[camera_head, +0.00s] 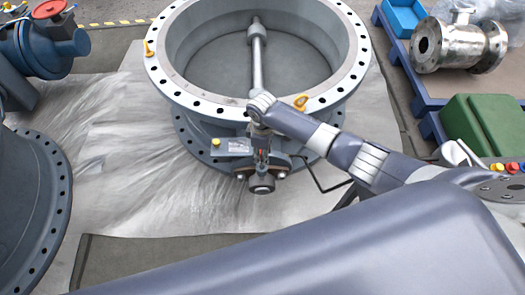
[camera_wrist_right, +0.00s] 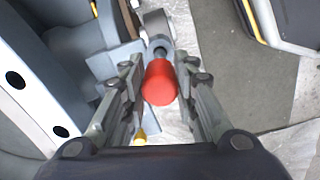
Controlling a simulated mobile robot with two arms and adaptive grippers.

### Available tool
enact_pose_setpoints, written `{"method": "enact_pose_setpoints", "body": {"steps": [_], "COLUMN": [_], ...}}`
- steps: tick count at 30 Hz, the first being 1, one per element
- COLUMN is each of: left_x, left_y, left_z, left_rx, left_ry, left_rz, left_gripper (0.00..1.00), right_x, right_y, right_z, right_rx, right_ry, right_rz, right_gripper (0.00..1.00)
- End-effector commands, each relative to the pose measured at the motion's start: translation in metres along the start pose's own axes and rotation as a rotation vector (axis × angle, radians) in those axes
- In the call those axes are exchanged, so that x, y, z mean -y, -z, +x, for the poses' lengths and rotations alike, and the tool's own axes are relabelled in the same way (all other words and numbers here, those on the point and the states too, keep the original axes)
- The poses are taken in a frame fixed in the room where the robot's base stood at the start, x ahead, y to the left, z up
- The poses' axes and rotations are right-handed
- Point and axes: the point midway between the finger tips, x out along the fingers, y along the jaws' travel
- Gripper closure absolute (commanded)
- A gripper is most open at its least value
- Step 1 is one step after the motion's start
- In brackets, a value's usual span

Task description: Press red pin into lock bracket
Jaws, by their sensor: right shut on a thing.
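The red pin (camera_wrist_right: 160,84) has a thick round red head and sits between the fingers of my right gripper (camera_wrist_right: 159,64), which is shut on it. Its far end meets the grey lock bracket (camera_wrist_right: 157,24) at a rounded lug; how deep it sits is hidden by the head. In the head view my right gripper (camera_head: 262,152) points down at the front of the large grey butterfly valve (camera_head: 178,80), over the actuator (camera_head: 262,184). The pin is too small there to make out clearly. My left gripper is not in view.
A yellow-tipped part (camera_wrist_right: 139,137) lies close beside the gripper. A dark flanged valve body (camera_head: 40,205) stands at the left and a blue valve (camera_head: 45,42) at the back left. A green box (camera_head: 485,130) and a metal valve (camera_head: 458,45) are at the right.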

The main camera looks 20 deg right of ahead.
Motion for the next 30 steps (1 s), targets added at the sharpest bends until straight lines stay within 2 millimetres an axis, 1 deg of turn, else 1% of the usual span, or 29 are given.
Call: {"method": "enact_pose_setpoints", "body": {"steps": [11,30], "left_x": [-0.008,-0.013], "left_y": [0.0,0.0], "left_z": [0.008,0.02], "left_rx": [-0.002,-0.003], "left_ry": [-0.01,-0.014], "left_rz": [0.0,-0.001], "left_gripper": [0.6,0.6], "right_x": [0.0,0.0], "right_y": [0.0,0.0], "right_z": [0.012,0.032], "right_rx": [-0.001,-0.001], "right_ry": [0.0,0.0], "right_rz": [0.0,0.0], "right_gripper": [0.97,0.97]}}
